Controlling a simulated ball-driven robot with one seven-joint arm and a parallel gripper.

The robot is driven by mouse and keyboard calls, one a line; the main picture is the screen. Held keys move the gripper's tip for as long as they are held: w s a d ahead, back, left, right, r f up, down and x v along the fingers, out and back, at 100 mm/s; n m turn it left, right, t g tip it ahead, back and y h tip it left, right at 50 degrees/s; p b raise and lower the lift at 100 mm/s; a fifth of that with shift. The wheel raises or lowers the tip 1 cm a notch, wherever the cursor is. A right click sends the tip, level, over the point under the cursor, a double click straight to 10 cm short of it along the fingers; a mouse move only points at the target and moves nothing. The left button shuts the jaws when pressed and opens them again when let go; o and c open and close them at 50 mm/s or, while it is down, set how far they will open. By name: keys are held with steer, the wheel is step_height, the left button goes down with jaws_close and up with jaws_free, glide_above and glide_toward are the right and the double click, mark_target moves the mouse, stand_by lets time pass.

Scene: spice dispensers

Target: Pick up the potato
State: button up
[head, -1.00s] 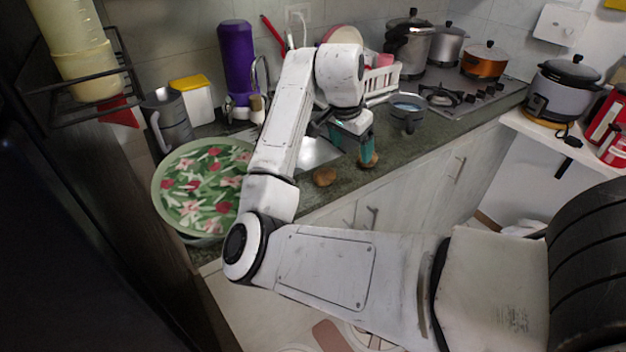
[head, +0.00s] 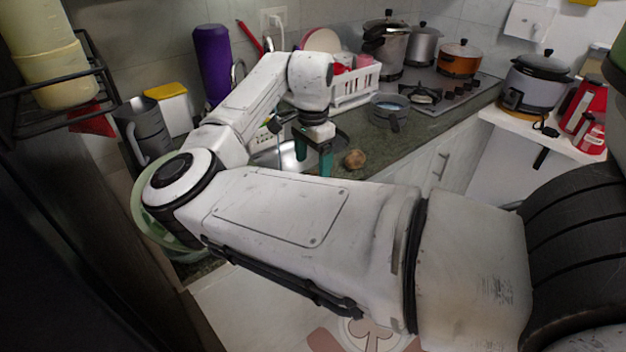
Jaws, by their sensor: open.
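A brown, rounded potato-like object (head: 355,159) lies on the dark green counter (head: 375,150), to the right of my gripper (head: 313,167). My gripper points down with its two teal fingers apart. The nearer finger is beside the brown object, with a small gap between them in the picture. Nothing shows clearly between the fingers. My own forearm covers the counter just below the fingertips, so anything lying there is hidden.
A grey-blue pan (head: 390,112) and a white dish rack (head: 355,85) stand behind on the counter. The sink (head: 285,157) is behind my gripper. A purple bottle (head: 212,62) and a grey jug (head: 143,130) stand left. Open counter lies right of the brown object.

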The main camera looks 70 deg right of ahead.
mark_target(313, 173)
step_height(313, 173, down, 5)
stand_by(0.3)
steer(key=shift+c, duration=0.2)
steer(key=c, duration=1.1)
steer(key=shift+r, duration=0.15)
